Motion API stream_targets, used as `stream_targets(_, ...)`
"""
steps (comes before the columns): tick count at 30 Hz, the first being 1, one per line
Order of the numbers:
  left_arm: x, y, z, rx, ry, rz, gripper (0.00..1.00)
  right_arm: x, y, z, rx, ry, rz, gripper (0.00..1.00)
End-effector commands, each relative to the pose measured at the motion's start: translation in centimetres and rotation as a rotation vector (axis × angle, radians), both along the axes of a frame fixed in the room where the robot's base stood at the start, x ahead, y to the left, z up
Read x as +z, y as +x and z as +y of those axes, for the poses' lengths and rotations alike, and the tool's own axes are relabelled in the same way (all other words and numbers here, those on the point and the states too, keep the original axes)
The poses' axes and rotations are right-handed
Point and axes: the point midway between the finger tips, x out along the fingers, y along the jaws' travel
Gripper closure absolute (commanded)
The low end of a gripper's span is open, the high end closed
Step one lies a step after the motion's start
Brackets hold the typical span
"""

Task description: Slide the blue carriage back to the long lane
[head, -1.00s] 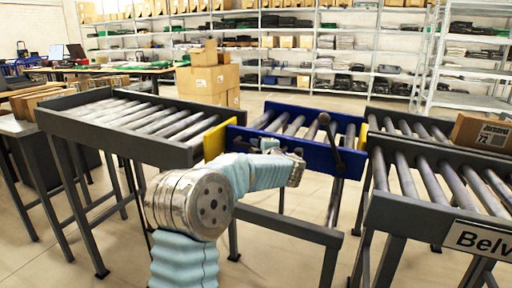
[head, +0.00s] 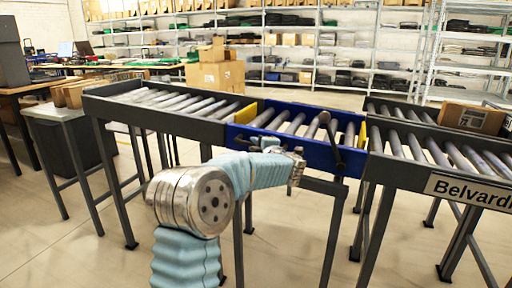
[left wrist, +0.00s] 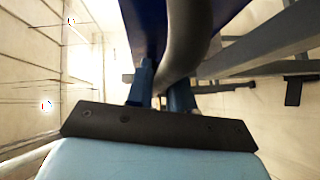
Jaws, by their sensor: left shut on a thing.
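The blue carriage (head: 262,138) is a blue frame with grey rollers. It sits between the grey roller lane on the left (head: 165,120) and the near roller lane on the right (head: 395,172), its front rail roughly in line with both. A dark handle (head: 335,140) stands at its front. My left gripper (head: 297,165) is at the front rail. In the left wrist view, its blue fingers (left wrist: 160,92) are shut around a grey bar (left wrist: 187,45) beside the blue carriage side (left wrist: 143,25). My right gripper is out of view.
A second roller lane (head: 400,110) lies behind the near right one. A cardboard box (head: 470,118) sits on the right lanes. A sign (head: 470,190) hangs on the near right lane. Cardboard boxes (head: 215,72) and shelves stand behind. Floor shows open at the front left.

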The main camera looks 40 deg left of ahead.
Motion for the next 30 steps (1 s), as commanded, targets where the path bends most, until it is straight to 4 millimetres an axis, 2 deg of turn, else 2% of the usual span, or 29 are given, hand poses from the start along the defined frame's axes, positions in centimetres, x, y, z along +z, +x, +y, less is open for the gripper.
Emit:
stream_targets(4,-0.5,-0.2,0.0,0.005,-0.006,0.008,1.00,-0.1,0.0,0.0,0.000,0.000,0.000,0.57)
stream_targets(5,-0.5,-0.2,0.0,0.007,-0.007,0.009,0.77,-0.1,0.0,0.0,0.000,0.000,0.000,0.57)
stream_targets(8,-0.5,-0.2,0.0,0.006,-0.006,0.007,0.62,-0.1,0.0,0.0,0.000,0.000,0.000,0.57)
stream_targets(9,-0.5,-0.2,0.0,0.006,-0.005,0.007,0.60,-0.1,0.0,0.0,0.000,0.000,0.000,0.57)
stream_targets(17,-0.3,-0.2,-0.1,0.004,-0.004,0.005,0.60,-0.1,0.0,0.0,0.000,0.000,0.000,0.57)
stream_targets(20,-0.2,-0.4,-0.7,0.003,-0.004,0.004,0.60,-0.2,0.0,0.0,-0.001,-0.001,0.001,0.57)
stream_targets(23,-0.1,-1.2,-2.2,0.002,-0.004,0.003,0.60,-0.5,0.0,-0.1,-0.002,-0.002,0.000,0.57)
stream_targets(30,0.4,-3.9,-7.5,0.000,-0.004,0.005,0.60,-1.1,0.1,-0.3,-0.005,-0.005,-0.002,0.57)
